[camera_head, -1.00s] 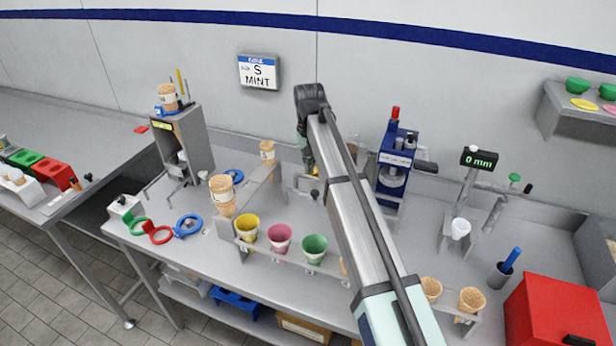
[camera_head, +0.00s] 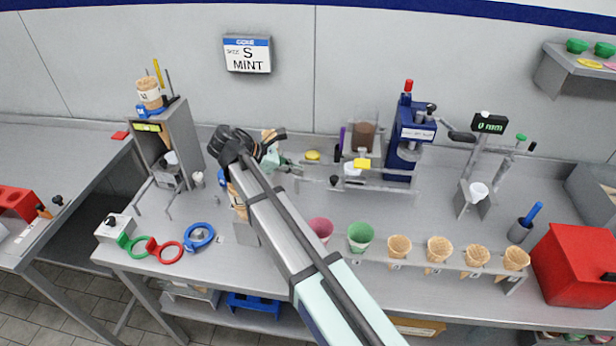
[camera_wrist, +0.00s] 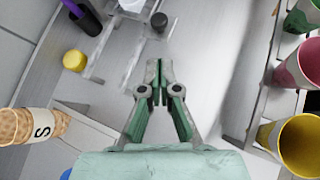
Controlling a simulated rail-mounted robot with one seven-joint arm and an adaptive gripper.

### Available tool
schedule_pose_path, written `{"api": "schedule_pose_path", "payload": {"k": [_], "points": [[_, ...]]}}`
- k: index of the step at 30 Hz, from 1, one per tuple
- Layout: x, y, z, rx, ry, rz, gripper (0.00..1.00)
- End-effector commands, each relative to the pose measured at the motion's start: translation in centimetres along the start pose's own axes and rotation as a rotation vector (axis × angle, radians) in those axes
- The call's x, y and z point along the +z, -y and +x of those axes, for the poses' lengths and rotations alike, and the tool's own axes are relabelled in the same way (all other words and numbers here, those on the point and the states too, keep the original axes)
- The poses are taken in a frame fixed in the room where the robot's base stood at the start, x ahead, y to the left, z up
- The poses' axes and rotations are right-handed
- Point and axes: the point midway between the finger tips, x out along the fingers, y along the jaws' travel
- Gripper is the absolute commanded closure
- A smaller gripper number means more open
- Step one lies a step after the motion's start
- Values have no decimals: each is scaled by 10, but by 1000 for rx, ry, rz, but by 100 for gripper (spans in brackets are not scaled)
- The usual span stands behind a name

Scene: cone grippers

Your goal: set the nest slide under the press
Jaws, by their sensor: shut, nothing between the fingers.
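The press (camera_head: 408,140) is blue with a red top and stands at the back right of centre. Low metal rails (camera_head: 385,186) run left from its base. What looks like the nest slide, with a white cup (camera_head: 352,169), sits on them left of the press, not under its head; a yellow block (camera_head: 362,163) partly hides it. A black knob (camera_head: 333,180) shows at its left front and in the wrist view (camera_wrist: 159,20). My gripper (camera_head: 292,163) is left of the knob, apart from it. In the wrist view its fingertips (camera_wrist: 157,76) are together, with nothing between them.
A yellow knob (camera_head: 312,155) and a purple-black tool (camera_wrist: 84,16) are near the rails. A front rack holds several cones, including a pink cup (camera_head: 320,229) and a green cup (camera_head: 361,236). A stacked cone marked S (camera_wrist: 40,124) stands beside my gripper.

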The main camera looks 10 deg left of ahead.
Motion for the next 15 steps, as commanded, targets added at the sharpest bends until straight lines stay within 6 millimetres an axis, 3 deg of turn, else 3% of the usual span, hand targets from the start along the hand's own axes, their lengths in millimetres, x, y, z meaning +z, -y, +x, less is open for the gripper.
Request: {"api": "schedule_pose_path", "payload": {"k": [8, 15], "points": [[2, 0, 6, -2, 5, -127, 100], [3, 0, 37, -3, 5, -127, 100]]}}
